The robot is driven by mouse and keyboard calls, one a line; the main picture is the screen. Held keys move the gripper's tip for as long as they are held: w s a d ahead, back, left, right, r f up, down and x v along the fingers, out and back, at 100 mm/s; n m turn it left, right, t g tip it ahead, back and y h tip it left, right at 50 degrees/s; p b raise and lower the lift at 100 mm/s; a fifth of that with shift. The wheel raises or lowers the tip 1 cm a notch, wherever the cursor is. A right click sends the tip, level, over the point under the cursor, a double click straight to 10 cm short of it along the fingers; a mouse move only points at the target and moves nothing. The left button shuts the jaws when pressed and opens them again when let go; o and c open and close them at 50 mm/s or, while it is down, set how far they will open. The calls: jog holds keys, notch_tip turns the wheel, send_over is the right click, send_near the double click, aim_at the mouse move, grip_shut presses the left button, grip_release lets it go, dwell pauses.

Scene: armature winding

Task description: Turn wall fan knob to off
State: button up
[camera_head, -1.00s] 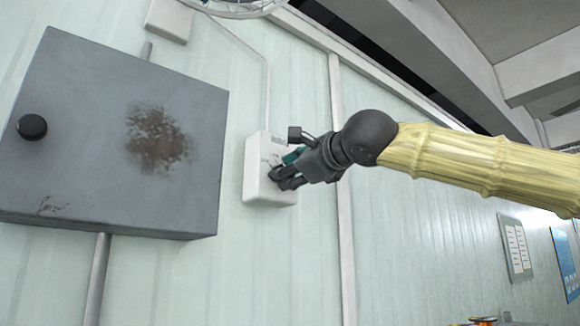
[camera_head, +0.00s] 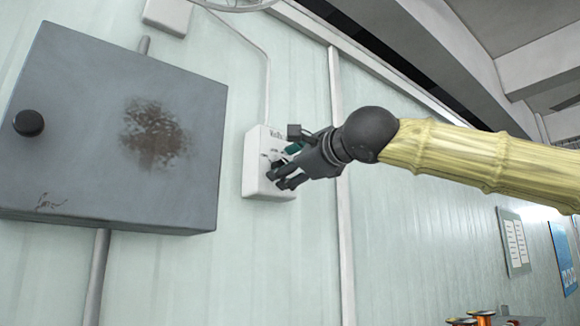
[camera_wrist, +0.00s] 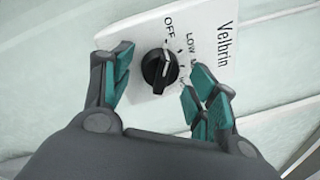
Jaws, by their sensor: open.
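The white control box (camera_head: 257,184) is mounted on the wall, right of the grey cabinet. In the wrist view its face (camera_wrist: 205,18) reads "Velbrin", with OFF and LOW labels. The black knob (camera_wrist: 159,70) is on that face; its light pointer mark is on the side of the OFF label. My gripper (camera_head: 282,168) is at the box's front. In the wrist view my gripper (camera_wrist: 160,73) is open, its teal-padded fingers on both sides of the knob with visible gaps. In the head view the fingers hide the knob.
The grey cabinet (camera_head: 75,125) with a black round handle (camera_head: 28,123) juts from the wall on the left. A cable (camera_head: 267,85) runs up from the box to the fan cage (camera_head: 238,5). A vertical trim strip (camera_head: 344,230) is right of the box.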

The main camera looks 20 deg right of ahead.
jog(key=shift+s, duration=0.1)
jog(key=v, duration=1.1)
jog(key=shift+s+d, duration=0.2)
jog(key=shift+s, duration=0.2)
